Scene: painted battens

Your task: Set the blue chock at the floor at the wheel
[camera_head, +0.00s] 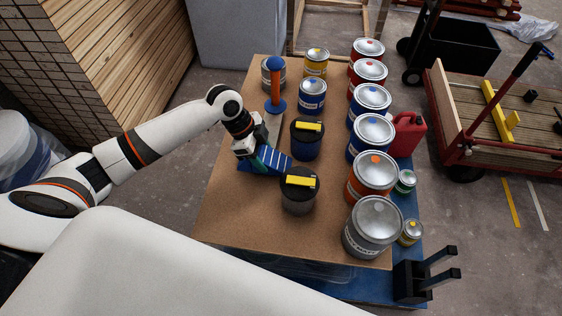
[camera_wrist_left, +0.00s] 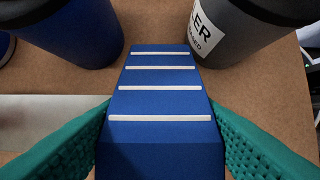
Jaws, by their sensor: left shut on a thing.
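The blue chock (camera_head: 272,161) is a wedge with white stripes across its slope. My left gripper (camera_head: 258,158) is shut on it, over the brown worktop among the cans. In the left wrist view the chock (camera_wrist_left: 160,105) sits between the two green finger pads, its striped slope facing the camera. I cannot tell whether its underside touches the worktop. A dark wheel (camera_head: 467,173) shows under the near left corner of the red-framed cart at the right, and the floor around it is grey concrete.
Open floor (camera_head: 475,235) lies between worktop and cart (camera_head: 450,115).

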